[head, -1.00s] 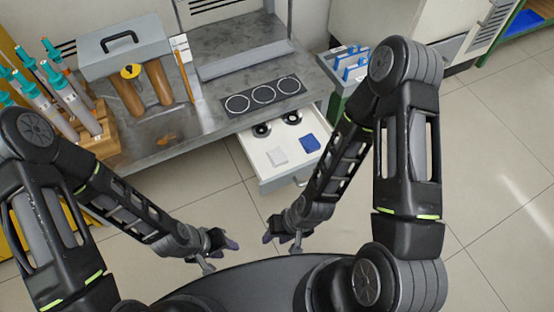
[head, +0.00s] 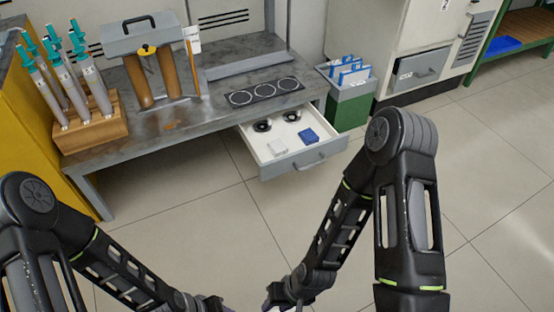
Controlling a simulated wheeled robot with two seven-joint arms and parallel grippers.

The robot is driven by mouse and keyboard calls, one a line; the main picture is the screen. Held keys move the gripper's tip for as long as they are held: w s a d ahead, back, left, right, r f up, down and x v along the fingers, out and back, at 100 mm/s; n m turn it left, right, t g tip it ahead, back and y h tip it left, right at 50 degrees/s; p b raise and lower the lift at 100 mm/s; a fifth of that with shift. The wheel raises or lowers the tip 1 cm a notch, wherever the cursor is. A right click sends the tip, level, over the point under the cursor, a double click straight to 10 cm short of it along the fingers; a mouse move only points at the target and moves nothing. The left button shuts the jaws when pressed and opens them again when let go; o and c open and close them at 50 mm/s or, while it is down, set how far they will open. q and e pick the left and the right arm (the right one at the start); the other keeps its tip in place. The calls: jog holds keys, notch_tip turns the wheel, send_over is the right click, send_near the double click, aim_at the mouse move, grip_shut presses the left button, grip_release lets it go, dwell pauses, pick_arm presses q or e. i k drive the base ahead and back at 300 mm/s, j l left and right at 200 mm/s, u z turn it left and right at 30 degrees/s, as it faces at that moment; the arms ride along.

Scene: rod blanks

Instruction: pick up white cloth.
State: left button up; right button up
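The white cloth (head: 278,147) is a small pale folded square lying in the open drawer (head: 263,165) under the workbench. A blue folded cloth (head: 308,135) lies to its right in the same drawer. My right gripper (head: 268,304) is low at the bottom edge of the head view, well below and apart from the drawer. My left gripper (head: 225,308) is beside it, mostly cut off by the bottom edge. The fingers of both are too small and too cropped to show whether they are open or shut.
Two dark round items (head: 263,126) lie at the back of the drawer. The workbench (head: 190,118) carries a wooden rack (head: 92,128) of teal-topped tubes and a grey box on brown cylinders. A green bin (head: 348,108) stands right of the drawer. The floor in front is clear.

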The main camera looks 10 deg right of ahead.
aim_at(278, 147)
jog(key=i+u, duration=0.15)
jog(key=i, duration=0.35)
jog(key=i+l+u, duration=0.15)
jog(key=i, duration=0.4)
jog(key=i+u, duration=0.15)
jog(key=i, duration=0.35)
jog(key=l, duration=0.35)
